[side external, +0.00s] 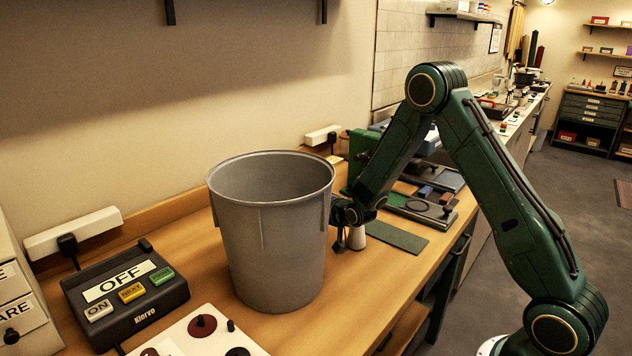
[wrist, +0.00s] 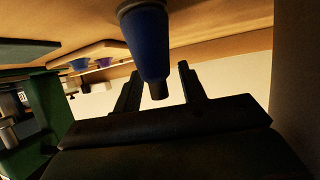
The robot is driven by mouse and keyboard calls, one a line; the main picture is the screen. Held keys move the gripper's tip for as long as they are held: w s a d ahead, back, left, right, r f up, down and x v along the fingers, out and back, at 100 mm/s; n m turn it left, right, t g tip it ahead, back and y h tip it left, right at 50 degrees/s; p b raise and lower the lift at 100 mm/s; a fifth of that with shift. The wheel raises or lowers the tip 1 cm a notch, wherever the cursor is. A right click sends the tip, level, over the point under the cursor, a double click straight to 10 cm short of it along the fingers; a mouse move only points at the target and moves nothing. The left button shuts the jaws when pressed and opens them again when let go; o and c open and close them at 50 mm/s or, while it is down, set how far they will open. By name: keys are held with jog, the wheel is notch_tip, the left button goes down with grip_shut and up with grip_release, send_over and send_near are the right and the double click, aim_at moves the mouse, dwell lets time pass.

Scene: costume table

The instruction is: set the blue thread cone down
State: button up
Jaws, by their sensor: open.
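The blue thread cone (wrist: 148,45) shows in the wrist view, with its wide end toward the wooden table (wrist: 225,18) and its narrow dark tip toward my gripper (wrist: 160,85). My gripper is open, with its fingers on either side of the tip and a visible gap at each side. In the side view, my gripper (side external: 350,212) is low over the table, just right of the grey bin. A small pale object (side external: 356,237) stands right beneath it. I cannot make out the blue cone in the side view.
The tall grey bin (side external: 268,235) stands close to my gripper. A green machine (side external: 361,150) is behind it, and a flat green mat (side external: 399,237) lies to the right. A control box (side external: 125,290) and a white board (side external: 205,335) are at the front left.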

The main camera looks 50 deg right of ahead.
dwell(0.4)
grip_shut()
jog(key=shift+s+a+r, duration=0.15)
jog(key=shift+s+r, duration=0.6)
jog(key=shift+r, duration=0.05)
jog(key=v, duration=1.4)
jog(key=shift+w+r, duration=0.1)
jog(key=shift+r, duration=0.05)
